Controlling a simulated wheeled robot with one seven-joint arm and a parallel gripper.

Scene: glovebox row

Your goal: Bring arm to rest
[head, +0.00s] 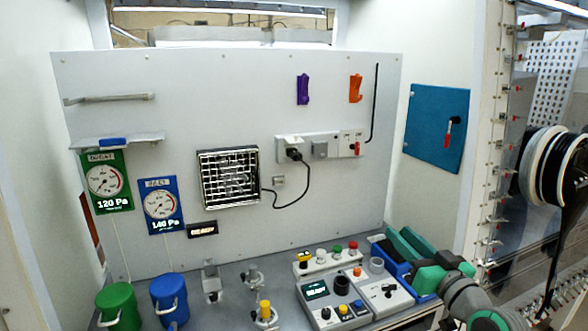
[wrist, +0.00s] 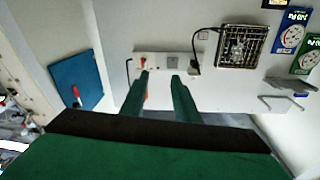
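My gripper (wrist: 160,76) shows in the wrist view as two green fingers, apart, with nothing between them. They point toward the back panel, in line with the outlet strip (wrist: 158,64). In the head view my arm comes in from the lower right. The fingers look clear of the panel. The exact gap between the gripper and the things below it is hard to judge.
Button boxes (head: 338,300) and a blue bin (head: 424,284) are close to my arm. The outlet strip (head: 319,147) has a plugged black cable. A blue hatch (head: 436,127) with a red handle is at right. Green (head: 119,306) and blue (head: 169,298) canisters stand at left.

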